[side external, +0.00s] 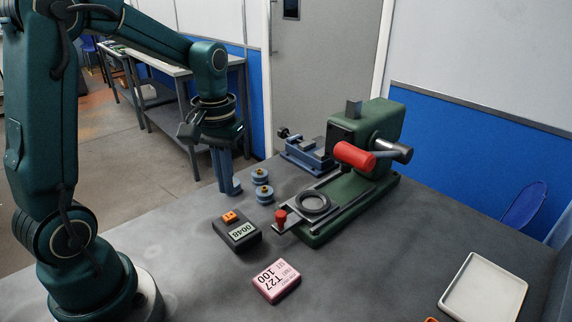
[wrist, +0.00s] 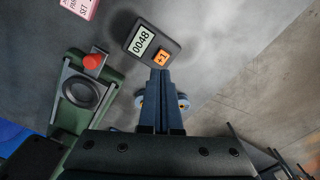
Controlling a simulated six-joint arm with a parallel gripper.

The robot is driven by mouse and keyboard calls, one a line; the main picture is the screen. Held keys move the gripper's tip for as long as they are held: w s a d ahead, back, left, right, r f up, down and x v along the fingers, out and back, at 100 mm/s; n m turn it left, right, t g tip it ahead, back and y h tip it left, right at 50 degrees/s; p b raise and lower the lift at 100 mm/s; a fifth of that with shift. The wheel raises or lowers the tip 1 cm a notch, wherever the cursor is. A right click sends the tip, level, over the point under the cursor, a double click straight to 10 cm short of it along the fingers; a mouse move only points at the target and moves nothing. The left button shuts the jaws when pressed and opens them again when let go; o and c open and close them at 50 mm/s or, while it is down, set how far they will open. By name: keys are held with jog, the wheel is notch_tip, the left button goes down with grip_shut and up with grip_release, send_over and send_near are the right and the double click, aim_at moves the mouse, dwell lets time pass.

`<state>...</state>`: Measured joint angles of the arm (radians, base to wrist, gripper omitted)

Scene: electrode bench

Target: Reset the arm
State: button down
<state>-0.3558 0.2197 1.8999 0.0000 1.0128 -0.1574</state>
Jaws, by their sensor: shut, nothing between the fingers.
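My gripper (side external: 232,192) points straight down above the grey bench, with its blue fingers together and nothing between them. In the wrist view the closed fingers (wrist: 160,72) reach up toward the counter's orange button. The black counter (side external: 238,234) reads 0048 and carries an orange +1 button (side external: 230,217); it also shows in the wrist view (wrist: 140,41). In the side view my fingertips are behind the counter. Whether they touch the bench I cannot tell. Two small blue spools (side external: 263,194) stand right of my fingers; the fingers partly hide them in the wrist view.
A green press (side external: 366,184) with a red handle (side external: 354,155) and a dark ring on its bed stands to the right. A blue vise (side external: 306,152) sits behind. A pink block (side external: 276,281) marked T27 lies in front, and a white tray (side external: 484,314) at right.

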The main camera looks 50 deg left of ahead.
jog(key=s+d+r+m+t, duration=0.5)
jog(key=s+d+r, duration=0.1)
jog(key=s+d, duration=0.3)
jog(key=shift+s+m+t, duration=0.15)
jog(key=shift+m+t, duration=0.15)
dwell(0.8)
